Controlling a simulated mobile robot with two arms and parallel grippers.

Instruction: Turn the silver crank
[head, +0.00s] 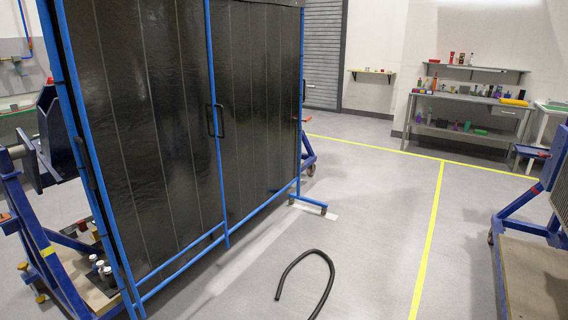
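I cannot make out a silver crank for certain in the head view. A blue rotary jig frame (40,245) stands at the left edge, partly hidden behind a black screen. A short silver shaft (17,151) shows on it, next to a dark blue plate (55,140). I cannot tell whether this shaft belongs to the crank. Neither of my grippers is in view.
The black screen (170,110) with blue posts fills the left and centre. A black hose (290,265) lies on the floor. Another blue wheeled stand (525,205) is at the right edge. A workbench (465,100) stands at the back right.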

